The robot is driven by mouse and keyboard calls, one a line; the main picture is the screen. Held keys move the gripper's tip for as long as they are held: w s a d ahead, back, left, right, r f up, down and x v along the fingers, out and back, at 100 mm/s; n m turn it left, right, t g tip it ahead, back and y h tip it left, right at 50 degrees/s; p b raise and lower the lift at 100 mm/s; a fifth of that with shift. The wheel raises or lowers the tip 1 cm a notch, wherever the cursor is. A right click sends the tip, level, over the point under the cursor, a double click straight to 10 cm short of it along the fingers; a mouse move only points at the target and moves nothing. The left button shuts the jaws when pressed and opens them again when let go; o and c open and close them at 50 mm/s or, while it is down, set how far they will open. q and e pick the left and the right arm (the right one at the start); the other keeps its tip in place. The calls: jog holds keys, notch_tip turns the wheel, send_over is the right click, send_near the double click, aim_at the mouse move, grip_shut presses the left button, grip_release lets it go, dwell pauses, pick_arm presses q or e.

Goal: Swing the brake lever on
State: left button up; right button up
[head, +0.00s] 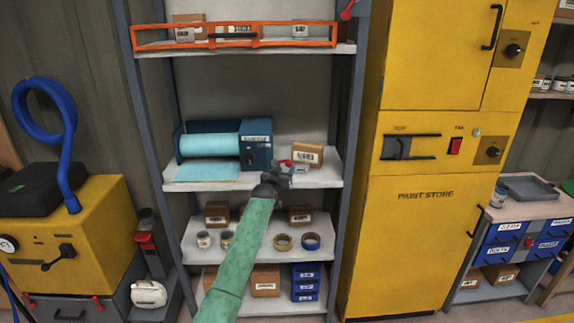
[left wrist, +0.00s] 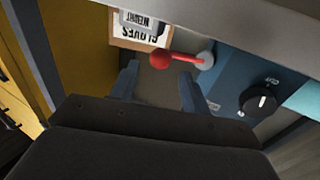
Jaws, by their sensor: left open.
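The brake lever (head: 285,162) appears as a small red piece at the right side of the blue roll machine (head: 257,148). In the left wrist view the lever (left wrist: 182,57) is a red arm with a red ball, running from a grey round hub on the blue housing (left wrist: 235,75). My left gripper (head: 275,180) is in front of the shelf, just below the lever. In the left wrist view its fingers (left wrist: 159,88) are apart and empty, with the red ball beyond the gap between them. Contact is not visible. My right gripper is in neither view.
A labelled carton (head: 308,156) stands right of the machine; its label reads GLOVES in the left wrist view. A black knob (left wrist: 259,101) marked CUT is on the housing. A shelf board (head: 325,178) lies beneath, and a yellow cabinet (head: 430,230) stands right.

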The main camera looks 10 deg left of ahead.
aim_at(288, 165)
pick_arm(q)
jog(key=shift+w+d+p, duration=0.15)
jog(key=shift+w+p, duration=0.3)
jog(key=shift+w, duration=1.35)
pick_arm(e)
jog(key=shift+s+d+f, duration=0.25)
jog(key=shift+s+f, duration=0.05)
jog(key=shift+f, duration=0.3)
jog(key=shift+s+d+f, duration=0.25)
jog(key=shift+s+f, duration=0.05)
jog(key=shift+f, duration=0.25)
pick_arm(q)
grip_shut()
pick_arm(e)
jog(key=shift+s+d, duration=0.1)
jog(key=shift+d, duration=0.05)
